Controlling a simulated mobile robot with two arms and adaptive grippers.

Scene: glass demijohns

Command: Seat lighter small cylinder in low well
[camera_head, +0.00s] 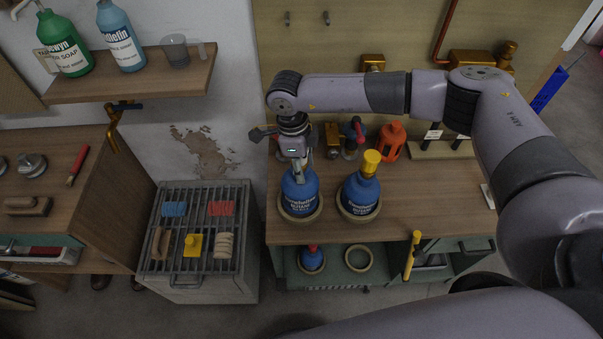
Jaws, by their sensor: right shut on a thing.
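My right gripper (296,168) reaches down from above and is shut on the top of the left blue cylinder (300,190). That cylinder stands upright at the left bench-top ring (301,218); I cannot tell whether it touches the bench or hangs slightly above. A second blue cylinder (360,196) with a yellow cap stands in the right bench-top ring (343,212). Below, a blue cylinder with a red top (312,260) sits in a ring on the low shelf. Beside it is an empty low ring (358,258). My left gripper is not in view.
An orange lantern-like object (391,142) and brass fittings stand at the bench's back. A yellow upright handle (411,256) stands at the front, right of the empty ring. A slatted rack (197,268) with small blocks and sponges is left of the bench. My arm spans the right side.

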